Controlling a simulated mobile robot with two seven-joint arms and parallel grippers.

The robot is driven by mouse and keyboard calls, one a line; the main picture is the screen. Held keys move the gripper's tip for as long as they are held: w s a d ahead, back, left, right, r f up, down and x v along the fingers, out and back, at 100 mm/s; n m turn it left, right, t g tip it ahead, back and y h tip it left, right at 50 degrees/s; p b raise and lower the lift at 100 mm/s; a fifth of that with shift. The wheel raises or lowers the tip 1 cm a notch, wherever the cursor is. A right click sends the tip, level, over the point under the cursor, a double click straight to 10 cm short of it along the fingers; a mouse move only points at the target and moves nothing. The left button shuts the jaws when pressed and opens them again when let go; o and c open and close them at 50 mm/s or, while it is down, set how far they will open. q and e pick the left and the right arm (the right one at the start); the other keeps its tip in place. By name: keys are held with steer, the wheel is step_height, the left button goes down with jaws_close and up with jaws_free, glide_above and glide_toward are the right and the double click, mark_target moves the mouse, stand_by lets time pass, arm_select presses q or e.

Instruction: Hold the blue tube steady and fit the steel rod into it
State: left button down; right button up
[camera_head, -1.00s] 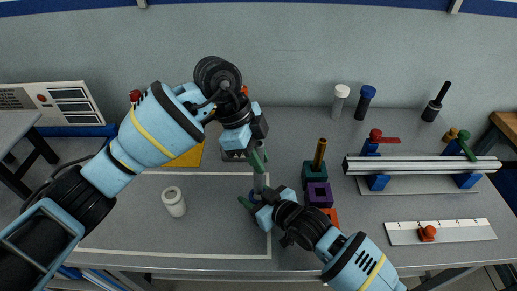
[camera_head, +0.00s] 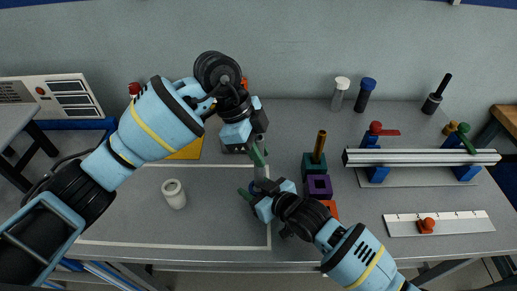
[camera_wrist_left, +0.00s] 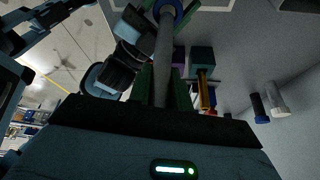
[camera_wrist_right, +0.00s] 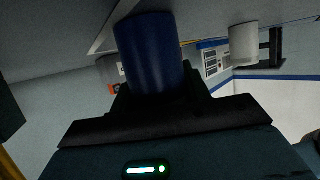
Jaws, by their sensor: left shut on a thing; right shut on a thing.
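My left gripper (camera_head: 258,156) is shut on the steel rod (camera_wrist_left: 164,55), a grey bar that hangs down from between its green fingers. The rod also shows just below those fingers in the head view (camera_head: 261,172). My right gripper (camera_head: 252,190) is shut on the blue tube (camera_wrist_right: 152,55), close below the left gripper. The tube's blue rim (camera_wrist_left: 184,7) shows at the top of the left wrist view, where the rod's far end meets it. I cannot tell how deep the rod's end sits in the tube. The right gripper mostly hides the tube in the head view.
A white cylinder (camera_head: 174,193) stands on the table to the left. A teal block (camera_head: 313,166) with a brass rod, a purple block (camera_head: 318,187) and an orange piece (camera_head: 329,208) crowd the right gripper's right side. A rail fixture (camera_head: 420,158) lies farther right.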

mark_target(258, 174)
arm_select(q)
steer(key=shift+a+f, duration=0.1)
steer(key=shift+f, duration=3.6)
steer(key=c, duration=1.2)
jaws_free()
steer(key=shift+f, duration=0.1)
steer(key=shift+c, duration=0.2)
steer(key=shift+o, duration=0.2)
steer(key=shift+s+f, duration=0.1)
steer(key=shift+s, duration=0.1)
arm_select(e)
steer(key=shift+w+d, duration=0.1)
arm_select(q)
steer(key=v, duration=1.2)
steer(key=shift+w+r, duration=0.3)
steer(key=shift+r, duration=0.1)
arm_select(e)
steer(key=o, duration=1.1)
